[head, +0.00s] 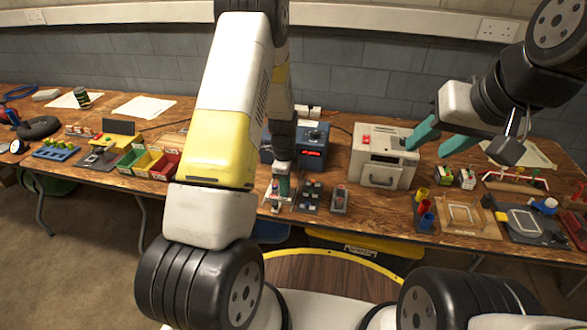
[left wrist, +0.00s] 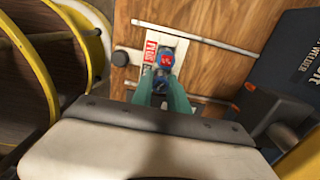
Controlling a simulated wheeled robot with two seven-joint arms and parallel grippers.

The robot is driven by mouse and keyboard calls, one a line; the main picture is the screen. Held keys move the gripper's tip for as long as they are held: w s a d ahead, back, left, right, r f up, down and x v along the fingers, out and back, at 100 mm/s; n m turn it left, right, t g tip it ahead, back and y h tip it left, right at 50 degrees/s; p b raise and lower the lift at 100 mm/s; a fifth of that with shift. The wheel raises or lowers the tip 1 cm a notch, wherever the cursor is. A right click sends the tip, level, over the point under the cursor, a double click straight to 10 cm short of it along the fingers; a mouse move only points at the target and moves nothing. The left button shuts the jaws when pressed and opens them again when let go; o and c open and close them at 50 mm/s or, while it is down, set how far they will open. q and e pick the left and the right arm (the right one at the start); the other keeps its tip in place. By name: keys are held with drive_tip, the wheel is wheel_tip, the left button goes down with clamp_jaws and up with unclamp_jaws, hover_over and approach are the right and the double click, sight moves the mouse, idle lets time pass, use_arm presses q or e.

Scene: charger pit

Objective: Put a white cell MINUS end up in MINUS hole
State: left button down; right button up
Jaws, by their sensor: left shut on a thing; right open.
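My left gripper (head: 281,186) points down over a small pale plate (head: 266,205) near the table's front edge. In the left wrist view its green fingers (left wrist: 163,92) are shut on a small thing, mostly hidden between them. A blue round piece with a red mark (left wrist: 166,58) shows at the fingertips, over the pale plate (left wrist: 180,50) with a red label (left wrist: 151,52). I cannot tell the held thing's colour or which end is up. My right gripper (head: 440,137) is open and empty, in the air right of the grey-white box. A dark tray (head: 311,196) holds several small pieces.
A small grey holder (head: 340,201) stands right of the tray. A blue box with a red display (head: 314,153) is behind. The grey-white box (head: 378,170) stands to the right. Green, yellow and red bins (head: 148,161) are to the left. The yellow-rimmed round top (head: 330,275) is in front.

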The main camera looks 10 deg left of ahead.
use_arm(q)
drive_tip(key=shift+f, duration=0.1)
idle(0.5)
drive_tip(key=c, duration=1.2)
unclamp_jaws()
drive_tip(key=shift+r, duration=3.5)
